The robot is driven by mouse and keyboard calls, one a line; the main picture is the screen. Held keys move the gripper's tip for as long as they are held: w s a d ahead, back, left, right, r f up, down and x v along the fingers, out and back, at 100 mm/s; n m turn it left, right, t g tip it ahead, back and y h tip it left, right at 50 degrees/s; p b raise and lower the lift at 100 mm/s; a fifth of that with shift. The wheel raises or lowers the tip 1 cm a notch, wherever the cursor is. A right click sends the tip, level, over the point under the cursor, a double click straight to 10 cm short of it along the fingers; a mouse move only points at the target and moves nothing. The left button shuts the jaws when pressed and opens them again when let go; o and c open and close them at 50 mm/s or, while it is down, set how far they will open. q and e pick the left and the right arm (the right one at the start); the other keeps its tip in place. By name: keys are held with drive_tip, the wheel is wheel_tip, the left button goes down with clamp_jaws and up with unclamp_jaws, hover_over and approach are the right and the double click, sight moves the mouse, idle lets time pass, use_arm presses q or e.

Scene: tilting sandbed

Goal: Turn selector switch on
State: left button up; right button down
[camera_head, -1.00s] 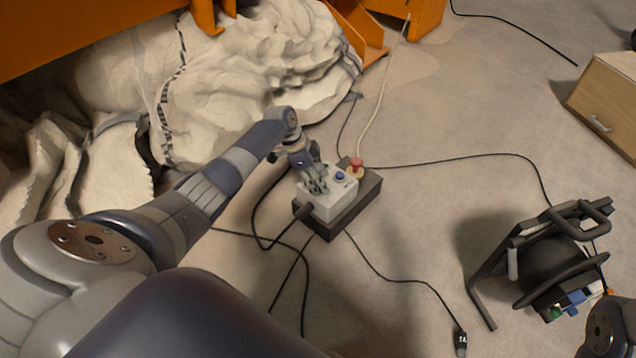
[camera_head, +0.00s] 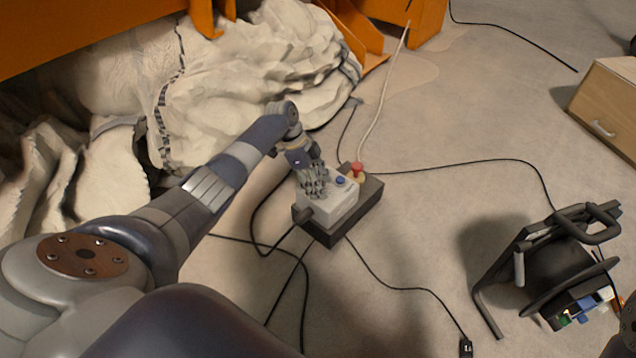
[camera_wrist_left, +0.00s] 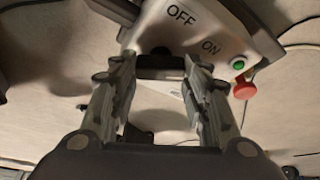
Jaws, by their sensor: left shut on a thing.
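The control box (camera_head: 343,206) is light grey on a dark base and stands on the floor. My left gripper (camera_head: 314,188) reaches down onto its top at the left end. In the left wrist view, the words OFF and ON show on the box (camera_wrist_left: 185,32) beyond my left gripper (camera_wrist_left: 160,72). Its fingers are shut on the dark selector switch (camera_wrist_left: 160,52), which they partly hide; I cannot tell its exact angle. A green round button (camera_wrist_left: 237,61) and a red mushroom button (camera_wrist_left: 244,88) show to the right. My right gripper is not in view.
In the head view, a blue button (camera_head: 340,181) and the red-topped button (camera_head: 357,167) sit beside the gripper. Black cables run over the floor around the box. A cable reel (camera_head: 555,265) stands at right, a wooden cabinet (camera_head: 606,105) behind it. Orange framework and pale rock-like sand lie behind.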

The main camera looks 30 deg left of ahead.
use_arm(q)
drive_tip(key=o, duration=1.1)
drive_tip(key=shift+c, duration=0.2)
drive_tip(key=shift+r, duration=0.1)
drive_tip(key=shift+a+r, duration=0.15)
drive_tip(key=shift+r, duration=0.15)
drive_tip(key=v, duration=1.1)
